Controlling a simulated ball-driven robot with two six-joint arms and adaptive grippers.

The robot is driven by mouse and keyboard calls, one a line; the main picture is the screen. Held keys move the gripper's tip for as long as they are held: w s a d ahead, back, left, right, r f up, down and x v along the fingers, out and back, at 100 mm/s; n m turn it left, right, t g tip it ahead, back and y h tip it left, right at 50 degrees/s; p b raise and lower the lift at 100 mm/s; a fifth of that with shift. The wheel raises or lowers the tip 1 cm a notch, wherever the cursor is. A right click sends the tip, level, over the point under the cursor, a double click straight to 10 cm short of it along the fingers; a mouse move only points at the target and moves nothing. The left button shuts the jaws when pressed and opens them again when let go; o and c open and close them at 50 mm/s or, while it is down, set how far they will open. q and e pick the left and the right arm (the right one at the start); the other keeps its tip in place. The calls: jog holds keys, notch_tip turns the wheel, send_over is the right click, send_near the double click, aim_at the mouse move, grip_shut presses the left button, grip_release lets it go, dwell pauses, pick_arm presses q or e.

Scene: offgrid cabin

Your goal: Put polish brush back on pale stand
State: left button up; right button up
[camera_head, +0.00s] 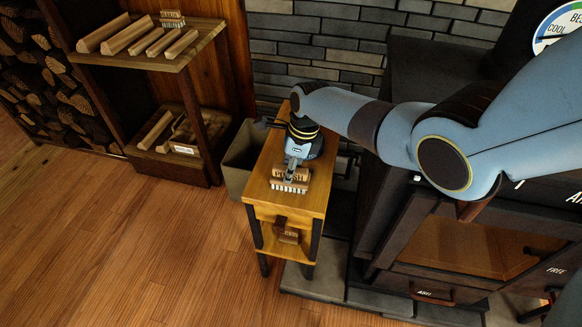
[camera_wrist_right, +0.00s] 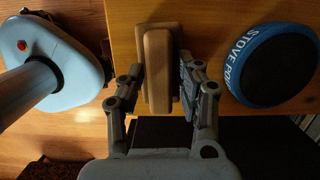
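The polish brush (camera_head: 291,178), a wooden block lettered POLISH with pale bristles, is at the near part of a small wooden side table's top (camera_head: 262,190). My right gripper (camera_head: 294,156) is over it, pointing down. In the right wrist view the brush's wooden body (camera_wrist_right: 158,60) lies between the two fingers of my right gripper (camera_wrist_right: 162,88), which close in on its long sides. I cannot tell whether the brush touches the tabletop or is just above it. I cannot make out for certain which thing is the pale stand. My left gripper is not in view.
A blue-rimmed stove polish tin (camera_wrist_right: 272,65) stands beside the brush. Another brush (camera_head: 288,233) is on the table's lower shelf. A bin (camera_head: 238,160) stands left of the table, the dark stove (camera_head: 400,240) right. A shelf unit (camera_head: 135,58) holds wooden pieces. Open floor lies front left.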

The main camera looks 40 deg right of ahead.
jog(key=shift+o, duration=1.3)
